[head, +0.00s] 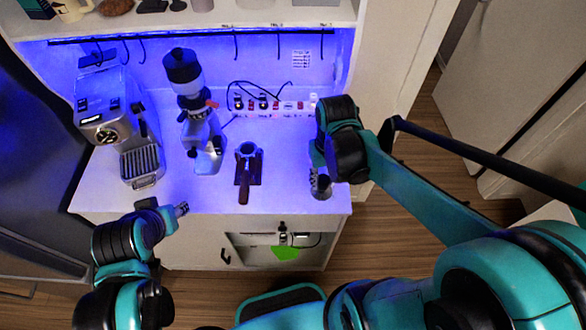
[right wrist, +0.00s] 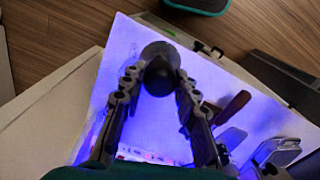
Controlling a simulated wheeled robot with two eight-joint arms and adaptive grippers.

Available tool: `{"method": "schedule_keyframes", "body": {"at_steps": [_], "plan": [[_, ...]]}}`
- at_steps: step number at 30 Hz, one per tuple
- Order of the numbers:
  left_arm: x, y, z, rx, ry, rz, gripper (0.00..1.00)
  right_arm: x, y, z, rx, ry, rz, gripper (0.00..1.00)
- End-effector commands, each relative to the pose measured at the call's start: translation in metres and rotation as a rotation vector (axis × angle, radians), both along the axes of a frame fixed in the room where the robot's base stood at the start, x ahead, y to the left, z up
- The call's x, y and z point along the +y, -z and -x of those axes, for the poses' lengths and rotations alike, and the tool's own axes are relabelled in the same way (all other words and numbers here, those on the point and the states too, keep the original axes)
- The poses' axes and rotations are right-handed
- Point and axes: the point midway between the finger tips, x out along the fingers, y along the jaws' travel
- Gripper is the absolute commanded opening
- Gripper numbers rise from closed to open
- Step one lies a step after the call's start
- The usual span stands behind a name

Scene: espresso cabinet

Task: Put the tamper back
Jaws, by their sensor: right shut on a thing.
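The tamper, with a black knob and a round grey base, shows in the right wrist view (right wrist: 160,77) between the fingers of my right gripper (right wrist: 152,88), which is shut on it. In the head view my right gripper (head: 318,174) hangs over the right end of the white counter. Whether the tamper's base touches the counter is hard to tell. My left gripper (head: 181,209) is by the front edge of the counter at the left, away from the tamper; its fingers are too small to read.
A portafilter (head: 244,188) with a brown handle rests on a dark brown stand mid-counter. A grinder (head: 186,72) and an espresso machine (head: 108,110) stand to the left. Labelled switches and cables (head: 263,103) line the back. Bare counter (head: 285,190) lies between portafilter and right gripper.

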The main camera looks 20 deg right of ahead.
Motion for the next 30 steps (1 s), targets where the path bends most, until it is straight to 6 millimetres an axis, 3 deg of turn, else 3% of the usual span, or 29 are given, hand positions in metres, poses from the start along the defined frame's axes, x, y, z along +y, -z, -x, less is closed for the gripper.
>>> {"method": "schedule_keyframes", "body": {"at_steps": [9,15,20,30], "plan": [[0.0,0.019,0.0,0.0,0.0,0.0,0.4,0.044,0.045,-0.055,-0.001,-0.006,0.0,0.0],[0.0,0.024,0.0,0.0,0.0,0.0,0.4,0.065,0.064,-0.082,-0.001,-0.003,0.0,0.0],[0.0,0.025,0.0,0.0,0.0,0.0,0.4,0.07,0.07,-0.088,0.0,-0.001,0.0,0.0],[0.0,0.036,0.0,0.0,0.0,0.0,0.4,0.07,0.109,-0.088,-0.001,-0.001,0.0,0.0]]}}
